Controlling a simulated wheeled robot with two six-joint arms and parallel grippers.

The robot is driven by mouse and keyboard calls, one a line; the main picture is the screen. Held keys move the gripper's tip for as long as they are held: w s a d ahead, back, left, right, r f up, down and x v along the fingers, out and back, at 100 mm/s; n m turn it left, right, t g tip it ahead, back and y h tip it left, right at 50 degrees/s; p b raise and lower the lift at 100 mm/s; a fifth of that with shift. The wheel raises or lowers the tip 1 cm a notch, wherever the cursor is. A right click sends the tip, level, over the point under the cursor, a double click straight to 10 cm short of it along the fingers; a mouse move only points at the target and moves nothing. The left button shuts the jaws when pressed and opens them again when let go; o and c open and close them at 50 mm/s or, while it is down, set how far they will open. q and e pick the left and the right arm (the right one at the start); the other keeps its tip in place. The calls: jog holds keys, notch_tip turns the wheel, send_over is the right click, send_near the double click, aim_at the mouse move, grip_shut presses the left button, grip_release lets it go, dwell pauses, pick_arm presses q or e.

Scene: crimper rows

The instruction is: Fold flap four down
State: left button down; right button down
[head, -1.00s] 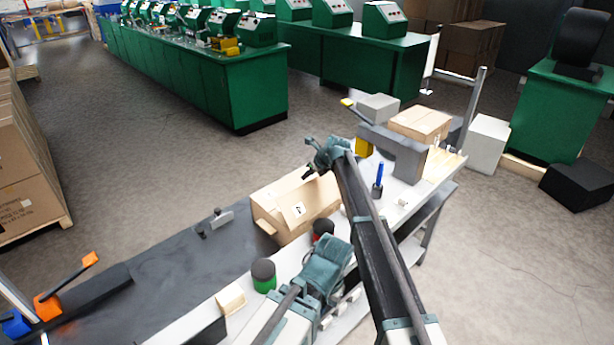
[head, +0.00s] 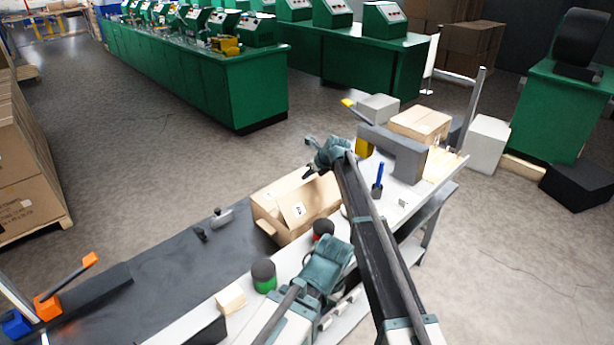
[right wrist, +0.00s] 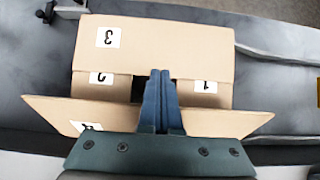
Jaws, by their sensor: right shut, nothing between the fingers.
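An open cardboard box (head: 268,212) stands on the bench; the right wrist view shows its top from above. The flap with label 3 (right wrist: 150,50) lies over parts of flaps 2 (right wrist: 122,88) and 1 (right wrist: 195,98), with a dark gap between those two. The wide flap nearest my gripper, flap four (right wrist: 225,123), is raised at a slant and its label is partly cut off; it also shows in the head view (head: 318,199). My right gripper (right wrist: 160,75) is shut and empty, its fingers crossing in front of flap four. I see no left gripper fingers.
A grey arch (head: 405,152) and a blue pen in a holder (head: 378,180) stand right of the box. Red (head: 323,228) and green (head: 263,275) round dark-topped objects stand in front. A dark mat or belt (head: 150,275) runs left, with small parts on it.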

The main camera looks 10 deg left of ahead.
jog(key=shift+r, duration=0.15)
jog(key=shift+r+p, duration=0.7)
jog(key=shift+p, duration=0.1)
